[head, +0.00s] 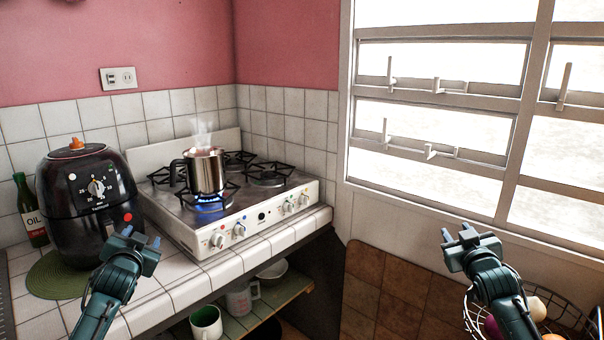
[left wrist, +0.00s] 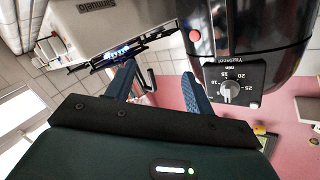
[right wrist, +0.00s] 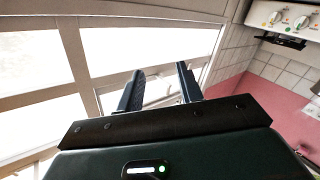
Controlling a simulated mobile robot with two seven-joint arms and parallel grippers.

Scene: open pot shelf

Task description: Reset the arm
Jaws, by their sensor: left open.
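My left gripper (head: 141,236) is open and empty, raised in front of the counter beside the black air fryer. Its two spread fingers also show in the left wrist view (left wrist: 158,78), with nothing between them. My right gripper (head: 457,232) is open and empty at the right, in front of the wall below the window. Its fingers stand apart in the right wrist view (right wrist: 160,85), with the window behind them. Neither gripper appears to touch anything.
A steaming steel pot (head: 204,170) stands over a lit burner on the white stove (head: 255,222). The air fryer (head: 88,200) and an oil bottle (head: 31,215) are at the left. A low shelf (head: 262,312) holds cups. A wire basket (head: 567,318) is at lower right.

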